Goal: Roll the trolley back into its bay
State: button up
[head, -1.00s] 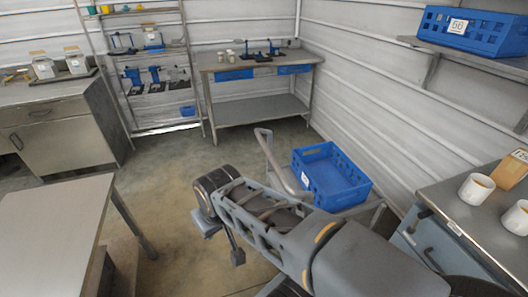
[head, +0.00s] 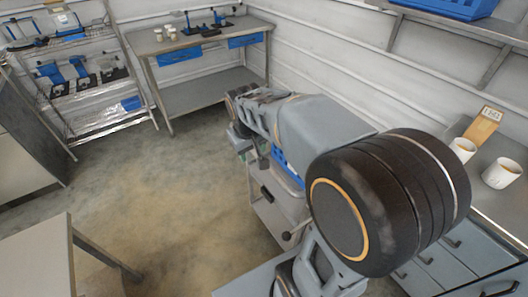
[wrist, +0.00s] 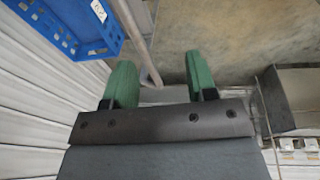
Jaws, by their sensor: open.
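The grey metal trolley (head: 277,222) stands by the right wall in the head view, largely hidden behind my arm. A sliver of its blue crate (head: 288,168) shows below the arm; the crate also shows at top left in the wrist view (wrist: 85,40). The trolley's grey bar handle (wrist: 137,38) reaches down between my green fingers in the wrist view, nearer the left one. My gripper (wrist: 161,82) is open, its fingers wide apart. I cannot tell how far the bar lies beyond the fingertips. No marked bay is clear in either view.
A metal workbench (head: 202,95) stands at the back, with a wire shelf rack (head: 98,118) left of it. A table corner (head: 40,250) is at lower left. A counter with cups (head: 502,173) is at right. The concrete floor (head: 165,195) between is clear.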

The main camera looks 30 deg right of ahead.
jog(key=w+d+f+g+h+p, duration=0.1)
jog(key=w+d+f+g+p, duration=0.1)
jog(key=w+d, duration=0.45)
jog(key=shift+n, duration=0.3)
jog(key=f, duration=0.4)
jog(key=w+f, duration=0.1)
jog(key=f, duration=0.4)
jog(key=w+d+f, duration=0.1)
jog(key=f, duration=0.3)
jog(key=shift+w+f, duration=0.1)
jog(key=shift+f, duration=0.05)
jog(key=shift+c, duration=0.2)
grip_shut()
